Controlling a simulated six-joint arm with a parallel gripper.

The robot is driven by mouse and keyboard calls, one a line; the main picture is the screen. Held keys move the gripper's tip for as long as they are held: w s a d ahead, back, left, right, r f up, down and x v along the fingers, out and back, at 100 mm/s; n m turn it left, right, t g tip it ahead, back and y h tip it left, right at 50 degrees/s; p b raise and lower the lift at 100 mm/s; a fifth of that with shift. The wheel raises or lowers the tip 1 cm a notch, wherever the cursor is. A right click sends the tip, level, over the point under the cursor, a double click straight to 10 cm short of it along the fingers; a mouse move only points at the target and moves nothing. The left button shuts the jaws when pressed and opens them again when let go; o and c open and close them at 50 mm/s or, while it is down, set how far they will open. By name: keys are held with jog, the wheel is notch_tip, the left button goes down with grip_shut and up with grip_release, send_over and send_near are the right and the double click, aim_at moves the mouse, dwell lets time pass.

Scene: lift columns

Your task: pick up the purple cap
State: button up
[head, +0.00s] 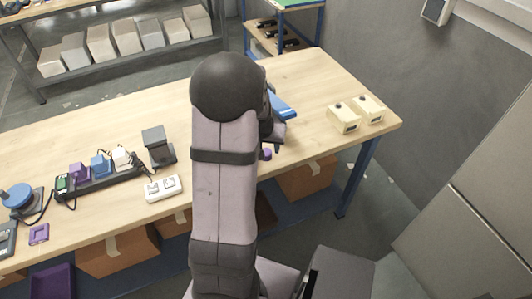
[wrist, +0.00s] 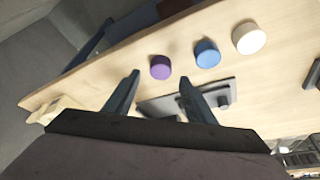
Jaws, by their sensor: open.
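The purple cap (wrist: 160,67) is a short round piece on the wooden table near its edge, in the wrist view. It lies beyond my gripper (wrist: 160,78), in line with the gap between the two fingers. The fingers are spread apart with nothing between them. A blue cap (wrist: 207,54) and a white cap (wrist: 249,38) stand in a row to its right. In the head view a small purple piece (head: 266,154), likely the same cap, shows beside my arm. My gripper (head: 275,136) is partly hidden there by my arm.
A grey plate with a dark knob (wrist: 222,100) lies by the right finger. Two cream boxes (head: 343,118) stand at the table's right end. A power strip with plugs (head: 97,180), a white socket block (head: 163,188) and a dark stand (head: 158,147) are left of my arm.

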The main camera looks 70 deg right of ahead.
aim_at(266, 152)
jog(key=shift+p+x, duration=1)
jog(key=shift+x, duration=1.6)
jog(key=c, duration=1)
